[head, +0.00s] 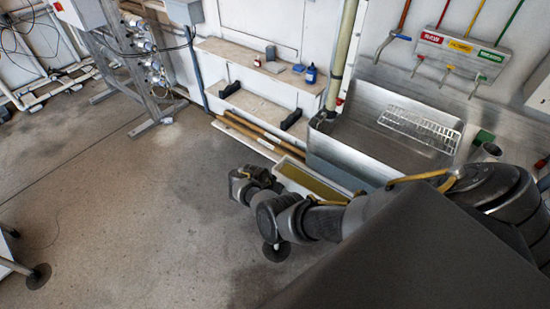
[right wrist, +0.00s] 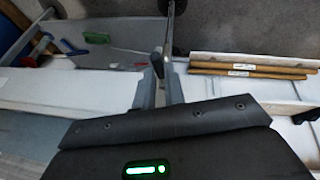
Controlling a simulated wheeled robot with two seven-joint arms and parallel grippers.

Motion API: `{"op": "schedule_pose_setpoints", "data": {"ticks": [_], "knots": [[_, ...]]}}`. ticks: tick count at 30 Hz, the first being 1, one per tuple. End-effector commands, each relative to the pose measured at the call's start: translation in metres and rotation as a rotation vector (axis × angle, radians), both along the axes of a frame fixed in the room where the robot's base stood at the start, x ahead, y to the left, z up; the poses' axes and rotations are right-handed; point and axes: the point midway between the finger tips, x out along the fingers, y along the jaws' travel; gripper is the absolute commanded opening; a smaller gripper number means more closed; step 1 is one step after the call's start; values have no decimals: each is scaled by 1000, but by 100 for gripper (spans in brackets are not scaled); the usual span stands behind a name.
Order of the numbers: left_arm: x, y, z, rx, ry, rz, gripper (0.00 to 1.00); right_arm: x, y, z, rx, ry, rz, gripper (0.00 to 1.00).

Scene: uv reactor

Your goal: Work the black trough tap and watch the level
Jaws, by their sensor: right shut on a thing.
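In the right wrist view my right gripper (right wrist: 160,78) is shut on a small dark lever, which I take to be the black trough tap (right wrist: 157,63). The tap's body and its outlet are mostly hidden by the fingers. In the head view my right arm reaches in from the right across the front of the trough, and its fingertips cannot be made out. The long, narrow trough (head: 310,180) has a pale rim and holds a yellowish-green tint; its exact level cannot be read. My left gripper is in neither view.
A steel sink (head: 345,150) with a wire rack (head: 420,126) stands behind my arm. Red, yellow and green labelled taps (head: 460,46) are on the wall above. Wooden poles (head: 265,140) lie by the shelf, which carries a blue bottle (head: 311,74).

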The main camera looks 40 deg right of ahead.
Motion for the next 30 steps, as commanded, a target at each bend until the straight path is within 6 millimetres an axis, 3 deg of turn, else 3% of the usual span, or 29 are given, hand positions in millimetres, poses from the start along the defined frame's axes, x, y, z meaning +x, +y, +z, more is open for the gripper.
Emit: {"op": "schedule_pose_setpoints", "data": {"ticks": [3, 4, 6, 16, 30], "knots": [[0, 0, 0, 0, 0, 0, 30, 1, -1, 1, -3, -3, 2, 0], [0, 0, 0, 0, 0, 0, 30, 1, -1, 1, -3, -3, 2, 15], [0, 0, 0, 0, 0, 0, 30, 1, -1, 1, -3, -3, 2, 21], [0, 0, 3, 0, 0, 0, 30, 1, 2, 6, -1, -2, 2, 21], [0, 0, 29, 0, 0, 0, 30, 1, 37, 82, -1, -5, 0, 21]]}}
